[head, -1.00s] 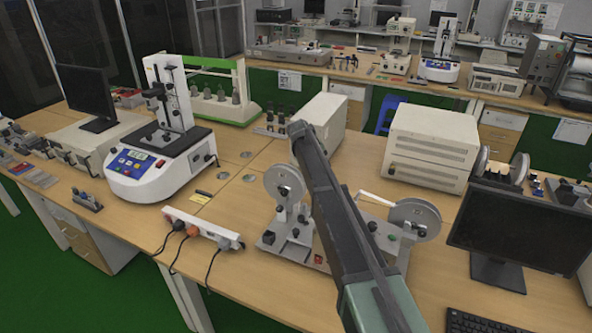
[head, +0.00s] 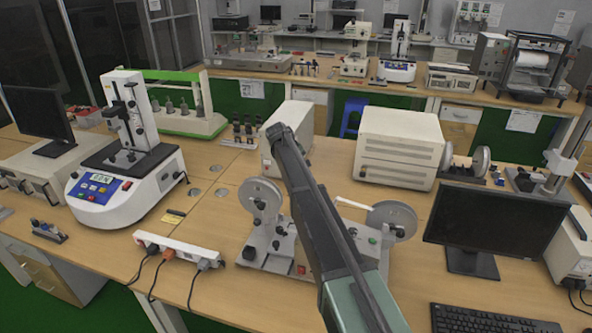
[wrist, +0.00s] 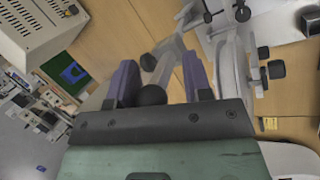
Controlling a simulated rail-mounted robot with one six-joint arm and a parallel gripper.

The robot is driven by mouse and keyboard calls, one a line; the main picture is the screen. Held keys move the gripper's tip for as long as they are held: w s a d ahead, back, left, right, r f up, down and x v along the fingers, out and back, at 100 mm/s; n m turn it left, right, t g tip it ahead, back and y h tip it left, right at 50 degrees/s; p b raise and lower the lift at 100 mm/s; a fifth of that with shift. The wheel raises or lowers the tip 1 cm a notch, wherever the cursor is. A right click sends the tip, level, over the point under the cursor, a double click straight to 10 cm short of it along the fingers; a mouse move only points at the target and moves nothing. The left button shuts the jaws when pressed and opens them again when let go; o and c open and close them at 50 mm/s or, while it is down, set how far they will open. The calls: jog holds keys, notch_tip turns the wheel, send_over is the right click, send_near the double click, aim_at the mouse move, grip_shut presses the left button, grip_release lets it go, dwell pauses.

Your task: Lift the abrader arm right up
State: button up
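The abrader (head: 283,245) stands on the wooden bench in the middle of the head view. It has a grey disc (head: 262,197) on the left, another disc (head: 392,220) on the right and a pale bar (head: 352,204) between. My arm crosses in front and hides its centre and my gripper. In the wrist view, my gripper (wrist: 158,78) has its two purple fingers apart. A black ball knob (wrist: 152,95) and a pale grey arm (wrist: 168,62), apparently the abrader arm, show between the fingers. I cannot tell whether the fingers touch them.
A power strip (head: 193,250) with cords lies left of the abrader. A monitor (head: 497,230) and keyboard (head: 490,320) stand at right. A beige cabinet (head: 398,145) is behind, and a white-and-blue tester (head: 118,190) is at left. Grey parts with black knobs (wrist: 276,69) flank the right finger.

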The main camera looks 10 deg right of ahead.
jog(key=shift+o, duration=0.3)
jog(key=p+v, duration=1)
jog(key=shift+a+r, duration=0.2)
jog(key=shift+r, duration=0.15)
